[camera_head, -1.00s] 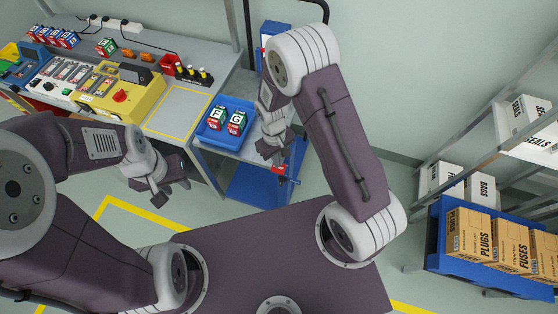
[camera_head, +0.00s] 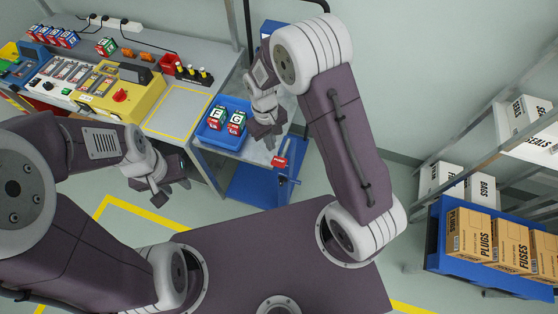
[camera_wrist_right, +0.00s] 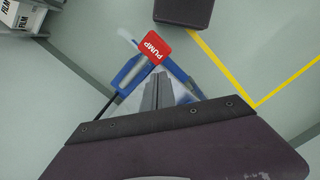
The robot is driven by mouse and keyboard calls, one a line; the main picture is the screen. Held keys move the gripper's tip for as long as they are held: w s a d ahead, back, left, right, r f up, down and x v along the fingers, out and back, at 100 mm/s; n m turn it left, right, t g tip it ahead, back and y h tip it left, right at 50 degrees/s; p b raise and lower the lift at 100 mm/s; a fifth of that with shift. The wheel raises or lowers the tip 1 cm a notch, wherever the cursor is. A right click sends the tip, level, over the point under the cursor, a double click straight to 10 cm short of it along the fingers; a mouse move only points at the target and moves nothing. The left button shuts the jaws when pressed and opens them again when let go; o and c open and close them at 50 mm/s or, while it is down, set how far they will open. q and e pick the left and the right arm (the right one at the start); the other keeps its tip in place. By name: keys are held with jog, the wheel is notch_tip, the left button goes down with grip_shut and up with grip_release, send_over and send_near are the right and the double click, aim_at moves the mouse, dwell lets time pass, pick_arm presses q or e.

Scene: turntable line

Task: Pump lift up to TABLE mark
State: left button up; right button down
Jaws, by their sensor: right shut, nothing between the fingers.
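The lift is a cart with a grey top (camera_head: 258,154) and blue base (camera_head: 250,190), standing beside the workbench. Its red pump pedal (camera_head: 280,162) sticks out at the near right side; the right wrist view shows it as a red pad (camera_wrist_right: 153,47) lettered PUMP. My right gripper (camera_head: 268,141) is shut and empty, above and just left of the pedal, apart from it in the picture. Its closed fingers (camera_wrist_right: 158,92) point toward the pad in the wrist view. My left gripper (camera_head: 168,190) appears open and empty, over the floor before the bench. I cannot make out a TABLE mark.
A blue bin (camera_head: 203,133) with boxes F and G sits on the lift top. The workbench (camera_head: 215,73) holds machines and a yellow-outlined square. A shelf (camera_head: 470,128) and blue pallet (camera_head: 475,268) with cartons stand at the right.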

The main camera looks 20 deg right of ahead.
notch_tip(320, 180, up, 4)
jog(key=shift+w, duration=0.15)
dwell(0.8)
jog(key=s+d+m+t+b, duration=0.2)
jog(key=s+d+m+b, duration=0.1)
jog(key=s+d, duration=0.5)
jog(key=s+m, duration=0.1)
jog(key=s, duration=0.2)
jog(key=shift+d+r+m+y+b, duration=0.15)
jog(key=shift+r+m+y+b, duration=0.15)
jog(key=shift+s+r, duration=0.1)
jog(key=shift+s, duration=0.15)
